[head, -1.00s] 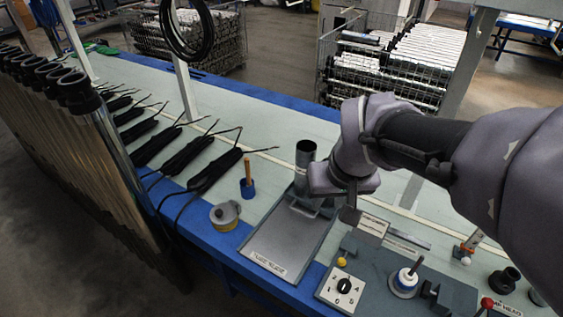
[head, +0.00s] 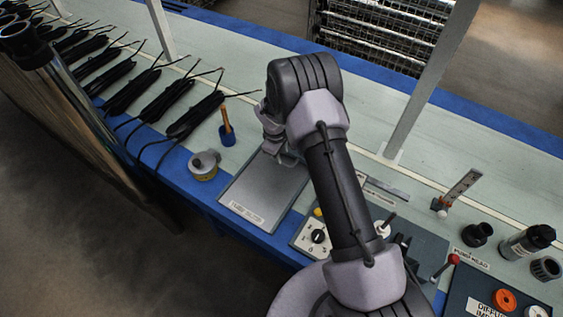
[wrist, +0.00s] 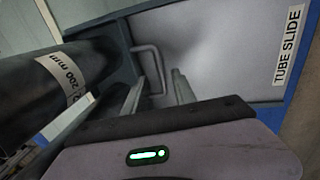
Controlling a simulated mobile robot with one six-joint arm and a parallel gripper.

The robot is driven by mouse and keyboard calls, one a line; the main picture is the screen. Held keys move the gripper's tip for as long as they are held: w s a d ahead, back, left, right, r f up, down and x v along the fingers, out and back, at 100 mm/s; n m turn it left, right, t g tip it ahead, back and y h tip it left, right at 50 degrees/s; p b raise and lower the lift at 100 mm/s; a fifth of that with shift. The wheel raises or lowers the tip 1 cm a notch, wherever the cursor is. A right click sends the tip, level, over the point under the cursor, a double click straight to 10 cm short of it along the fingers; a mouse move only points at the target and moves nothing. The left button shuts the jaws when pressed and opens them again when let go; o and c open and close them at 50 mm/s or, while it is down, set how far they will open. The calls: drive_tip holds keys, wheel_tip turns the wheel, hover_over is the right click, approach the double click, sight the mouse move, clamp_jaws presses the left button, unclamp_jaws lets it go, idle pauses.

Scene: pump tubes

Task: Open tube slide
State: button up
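The tube slide (head: 256,196) is a flat grey plate with a darker frame, lying on the bench at its blue front edge. Its label reads TUBE SLIDE (wrist: 289,45) in the wrist view. A thin metal loop handle (wrist: 158,56) stands on it beyond my fingers. My gripper (wrist: 160,92) is open, its two fingers apart and empty, pointing toward the handle from close by. In the head view my gripper (head: 287,160) is over the slide's back end, and my arm hides the handle there. A dark tube marked 200 mm (wrist: 40,85) is close beside my left finger.
A yellow-grey tape roll (head: 204,166) and a wooden-handled tool in a blue base (head: 227,134) stand left of the slide. A switch box with a dial (head: 316,236) is to its right. Black cable bundles (head: 130,92) lie along the bench at left.

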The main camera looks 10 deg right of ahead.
drive_tip(key=f, duration=0.3)
drive_tip(key=f+b, duration=0.1)
drive_tip(key=shift+w+d+f, duration=0.2)
drive_tip(key=shift+w+d, duration=0.1)
drive_tip(key=shift+c, duration=0.2)
clamp_jaws()
idle(0.9)
